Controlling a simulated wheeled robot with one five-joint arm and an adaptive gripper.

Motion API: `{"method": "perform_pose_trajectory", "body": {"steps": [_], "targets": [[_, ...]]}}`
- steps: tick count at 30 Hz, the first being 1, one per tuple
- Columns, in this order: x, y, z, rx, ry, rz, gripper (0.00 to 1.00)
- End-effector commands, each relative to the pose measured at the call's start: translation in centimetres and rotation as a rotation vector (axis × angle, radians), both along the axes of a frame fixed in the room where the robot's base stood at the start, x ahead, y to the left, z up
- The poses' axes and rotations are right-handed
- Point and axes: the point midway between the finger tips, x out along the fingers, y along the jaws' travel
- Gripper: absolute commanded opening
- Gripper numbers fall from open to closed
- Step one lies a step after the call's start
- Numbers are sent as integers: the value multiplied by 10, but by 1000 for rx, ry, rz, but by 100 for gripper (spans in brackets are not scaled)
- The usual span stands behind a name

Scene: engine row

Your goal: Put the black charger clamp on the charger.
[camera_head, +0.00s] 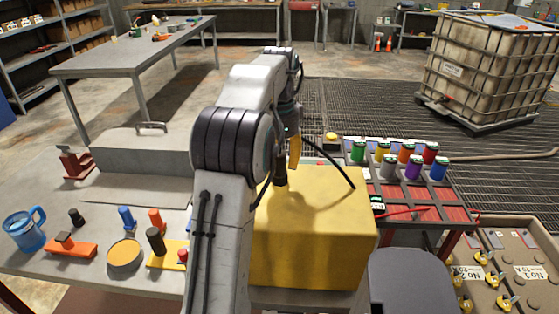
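A large yellow box (312,245), which looks like the charger, stands at the front centre, partly hidden on its left by my arm. A black cable (330,163) arches from beside my gripper down to the right part of its top. My gripper (285,170) points down over the back left of the box top, at or just above it. A dark piece and an orange-yellow piece show at its end. I cannot tell whether the dark piece is the black clamp or a finger. My arm hides much of the gripper, so its opening is unclear.
A red cable (408,211) runs right of the box, beside a rack of several coloured cans (409,150). A grey workbench (60,205) on the left bears a blue mug (24,232) and small tools. A panel with yellow switches (500,270) stands at front right.

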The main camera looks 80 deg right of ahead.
Motion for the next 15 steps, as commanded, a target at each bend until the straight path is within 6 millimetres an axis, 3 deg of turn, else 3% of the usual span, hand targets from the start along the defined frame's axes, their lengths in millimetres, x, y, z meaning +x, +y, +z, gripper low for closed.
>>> {"method": "perform_pose_trajectory", "body": {"steps": [4,15], "targets": [[0,0,0,0,0,0,51],[0,-1,7,-2,0,0,51]]}}
